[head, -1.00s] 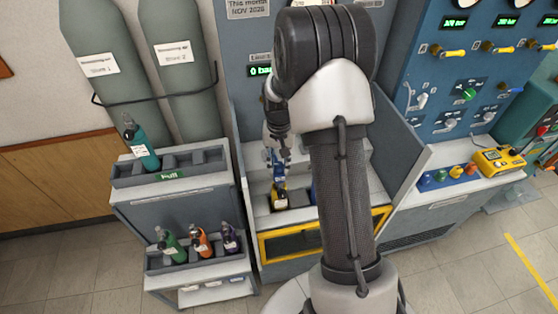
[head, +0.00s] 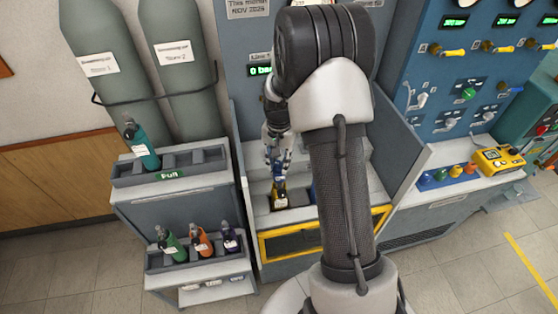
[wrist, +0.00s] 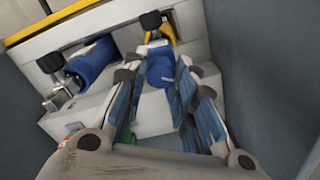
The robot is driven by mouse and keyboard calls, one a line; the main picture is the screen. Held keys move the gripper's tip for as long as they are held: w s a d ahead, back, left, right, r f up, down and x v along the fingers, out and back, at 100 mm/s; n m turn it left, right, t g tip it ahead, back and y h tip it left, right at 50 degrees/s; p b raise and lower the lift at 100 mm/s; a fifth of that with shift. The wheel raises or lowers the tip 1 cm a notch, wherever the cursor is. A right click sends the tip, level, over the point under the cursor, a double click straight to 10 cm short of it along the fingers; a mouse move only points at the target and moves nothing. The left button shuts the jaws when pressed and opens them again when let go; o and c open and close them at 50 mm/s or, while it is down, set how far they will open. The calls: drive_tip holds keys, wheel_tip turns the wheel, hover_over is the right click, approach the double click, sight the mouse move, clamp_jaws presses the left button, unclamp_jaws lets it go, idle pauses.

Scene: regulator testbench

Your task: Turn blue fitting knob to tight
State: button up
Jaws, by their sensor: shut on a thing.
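The blue fitting knob (wrist: 160,70) sits between my fingertips in the wrist view, just in front of a yellow bottle (wrist: 160,34). My gripper (wrist: 156,74) has its blue-padded fingers on both sides of the knob and is shut on it. In the head view my gripper (head: 277,170) reaches down to the knob, directly above the yellow bottle (head: 281,196) in the bench bay. The fingers cover part of the knob, and its turn angle cannot be read.
A blue bottle (wrist: 92,62) stands beside the yellow one, left in the wrist view. Grey side walls (wrist: 275,60) flank the bay. A rack with green, orange and purple bottles (head: 200,242) stands left, below a tray with a teal bottle (head: 142,146).

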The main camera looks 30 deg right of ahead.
sight(279, 164)
drive_tip(key=o, duration=1.1)
wheel_tip(279, 164, up, 12)
idle(0.4)
